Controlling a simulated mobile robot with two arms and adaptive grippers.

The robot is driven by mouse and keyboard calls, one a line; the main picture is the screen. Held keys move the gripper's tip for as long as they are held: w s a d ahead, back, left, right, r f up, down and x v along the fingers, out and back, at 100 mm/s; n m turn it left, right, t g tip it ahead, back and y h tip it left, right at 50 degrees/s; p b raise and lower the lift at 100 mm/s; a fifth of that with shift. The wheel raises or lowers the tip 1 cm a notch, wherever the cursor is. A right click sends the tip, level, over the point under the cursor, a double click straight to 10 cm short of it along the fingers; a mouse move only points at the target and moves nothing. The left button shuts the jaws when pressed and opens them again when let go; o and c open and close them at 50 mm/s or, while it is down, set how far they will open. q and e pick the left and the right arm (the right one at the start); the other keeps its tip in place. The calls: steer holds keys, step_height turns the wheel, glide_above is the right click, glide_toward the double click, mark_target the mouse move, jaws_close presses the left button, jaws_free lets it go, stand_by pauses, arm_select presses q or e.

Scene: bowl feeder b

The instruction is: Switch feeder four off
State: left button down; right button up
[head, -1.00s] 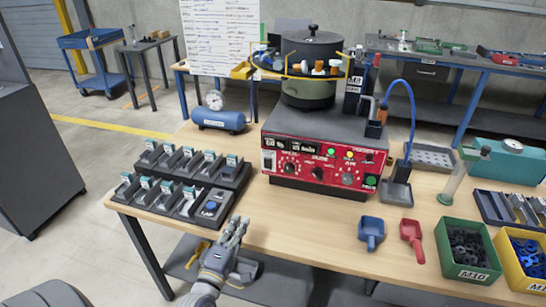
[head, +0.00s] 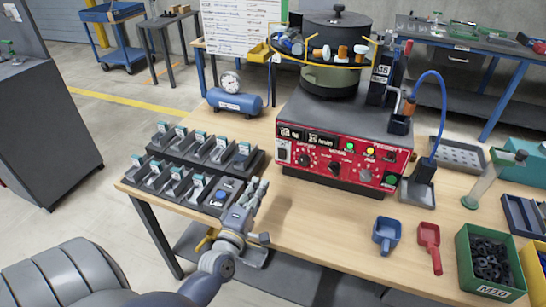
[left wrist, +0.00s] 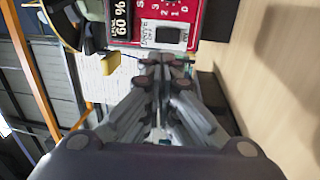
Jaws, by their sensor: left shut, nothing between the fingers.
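The bowl feeder (head: 335,75) stands on the workbench, with a red control panel (head: 340,160) on its front. The panel carries displays, knobs, several lamps and, at its left end, a rocker switch (head: 282,154). My right gripper is not in view.
Black trays (head: 205,150) of small parts stand left of the panel. A blue air tank (head: 235,103) is behind them. A blue scoop (head: 386,234), a red scoop (head: 429,245) and a green bin (head: 487,262) lie right. Bench in front of the panel is clear.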

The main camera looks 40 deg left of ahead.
arm_select(q)
glide_toward(278, 148)
steer(key=x, duration=0.2)
steer(key=p+x, duration=0.1)
steer(key=x, duration=0.1)
steer(key=f+x, duration=0.1)
steer(key=x, duration=0.1)
steer(key=shift+w+a, duration=0.25)
steer(key=shift+w, duration=0.1)
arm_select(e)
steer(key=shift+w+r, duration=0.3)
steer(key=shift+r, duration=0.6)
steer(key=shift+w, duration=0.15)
arm_select(q)
steer(key=shift+w+r, duration=0.2)
steer(key=shift+w, duration=0.05)
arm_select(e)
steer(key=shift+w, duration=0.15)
arm_select(q)
steer(key=shift+p, duration=0.3)
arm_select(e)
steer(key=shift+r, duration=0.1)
